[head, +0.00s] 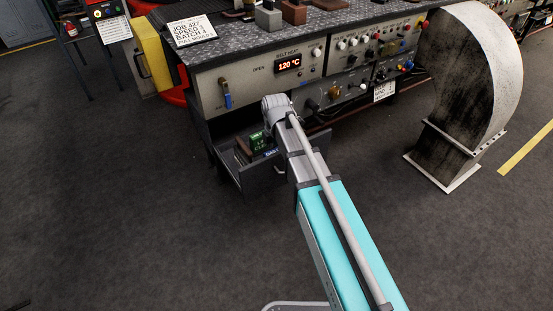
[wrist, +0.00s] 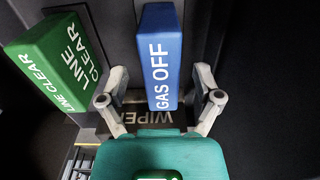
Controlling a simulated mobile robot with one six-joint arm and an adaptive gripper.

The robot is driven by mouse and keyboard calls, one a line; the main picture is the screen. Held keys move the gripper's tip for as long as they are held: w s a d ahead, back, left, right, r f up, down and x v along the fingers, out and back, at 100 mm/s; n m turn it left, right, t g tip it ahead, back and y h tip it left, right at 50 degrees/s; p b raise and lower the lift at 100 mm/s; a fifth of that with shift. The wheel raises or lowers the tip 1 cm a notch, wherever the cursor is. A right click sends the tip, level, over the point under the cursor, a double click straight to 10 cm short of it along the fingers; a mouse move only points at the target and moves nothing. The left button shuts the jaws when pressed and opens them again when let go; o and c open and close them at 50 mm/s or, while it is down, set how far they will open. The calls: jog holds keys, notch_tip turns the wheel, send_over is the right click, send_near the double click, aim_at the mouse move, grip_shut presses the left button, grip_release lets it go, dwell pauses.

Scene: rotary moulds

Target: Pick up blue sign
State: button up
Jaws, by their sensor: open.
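The blue sign (wrist: 161,45) is a block reading "GAS OFF", seen in the wrist view at the upper middle, inside an open drawer. In the head view only a small part of the blue sign (head: 271,153) shows low in the drawer. My gripper (wrist: 160,90) is open, its fingers on either side of the blue sign's near end. I cannot tell whether either finger touches it. In the head view my arm hides much of the gripper.
A green "LINE CLEAR" block (wrist: 58,62) stands just left of the blue sign. A dark block marked "WIPER" (wrist: 150,117) lies below. The drawer (head: 248,180) has walls close around them. A control bench (head: 240,85) stands above, and a curved metal duct (head: 465,100) at right.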

aim_at(276, 150)
grip_shut()
dwell(0.3)
jog(key=shift+r, duration=0.15)
notch_tip(276, 150, up, 10)
jog(key=p, duration=1)
dwell(0.8)
